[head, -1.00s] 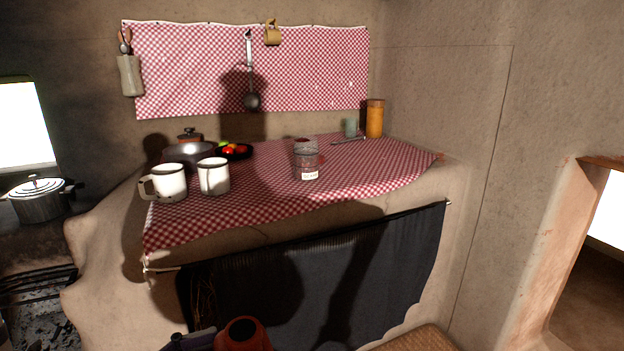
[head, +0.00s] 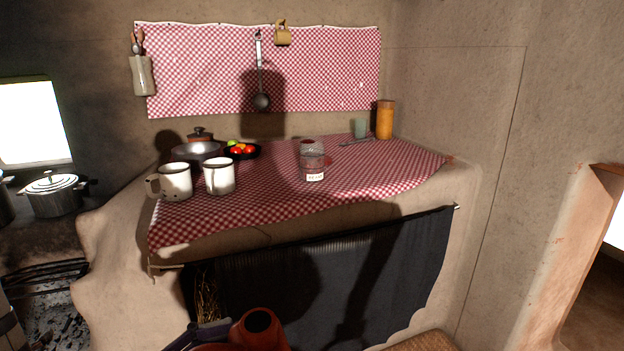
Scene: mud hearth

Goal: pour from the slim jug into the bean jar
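The bean jar (head: 313,166) is a clear glass jar with a white label, standing upright on the red checked cloth near the middle of the counter. A red-brown clay jug (head: 268,335), which I take for the slim jug, shows at the bottom edge of the head view, below and in front of the counter. Its dark round mouth faces up and its lower part is cut off. Dark parts of my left gripper (head: 200,335) lie against the jug's left side and appear to hold it; the fingertips are mostly hidden. My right gripper is not in view.
Two white mugs (head: 219,177) stand left of the jar. Behind them are a pan (head: 197,151) and a dark plate of vegetables (head: 258,152). A green cup (head: 360,128) and an orange canister (head: 385,120) stand at the back right. The cloth's front right is clear.

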